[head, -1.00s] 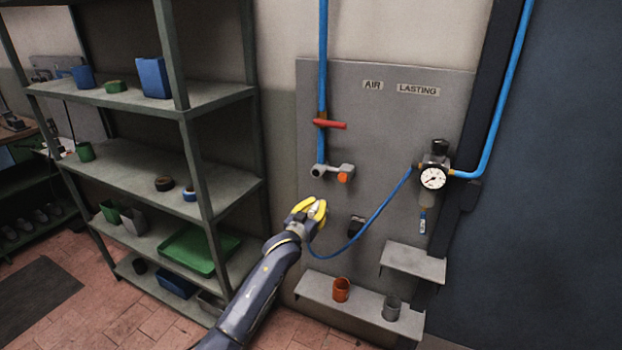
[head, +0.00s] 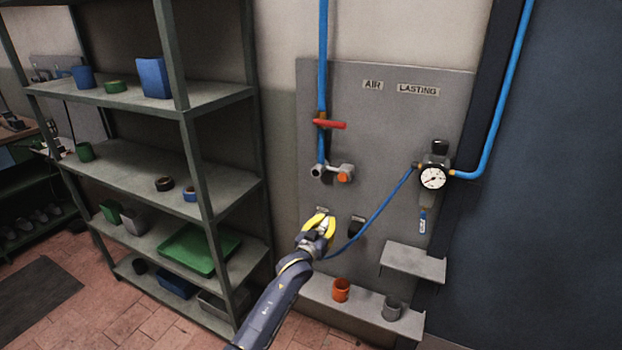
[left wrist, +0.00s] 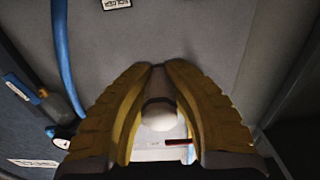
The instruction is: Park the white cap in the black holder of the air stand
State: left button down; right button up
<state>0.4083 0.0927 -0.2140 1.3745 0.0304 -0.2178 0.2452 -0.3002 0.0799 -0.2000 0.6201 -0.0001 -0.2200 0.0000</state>
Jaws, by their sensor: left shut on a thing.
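My left gripper (head: 323,222), with yellow fingers, is in front of the grey panel in the head view, left of a black holder (head: 357,227) and apart from it. It is shut on the white cap (left wrist: 158,117), whose round pale face shows between the fingers in the left wrist view. In the head view only a small pale bit shows between the fingers. A dark shape lies beyond the cap in the wrist view; I cannot tell what it is. A small bracket or label (head: 322,210) shows just above the fingers, its lower part hidden.
A blue hose (head: 385,205) runs from the gauge (head: 433,177) down behind my gripper. A pipe fitting (head: 332,172) sits above. Below, a grey ledge (head: 365,308) carries an orange cup (head: 341,290) and a grey cup (head: 392,308). Shelving (head: 205,175) stands left.

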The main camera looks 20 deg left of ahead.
pick_arm(q)
send_near(354, 233)
jog(key=shift+s+r, duration=0.1)
jog(key=shift+s, duration=0.65)
dwell(0.8)
jog(key=shift+w, duration=0.2)
jog(key=shift+w+d, duration=0.15)
jog(key=shift+w, duration=0.95)
jog(key=shift+w+d, duration=0.2)
jog(key=shift+w, duration=0.9)
jog(key=shift+w+d, duration=0.2)
jog(key=shift+w, duration=1.25)
dwell(1.2)
jog(key=c, duration=1.4)
grip_release()
jog(key=shift+s, duration=0.1)
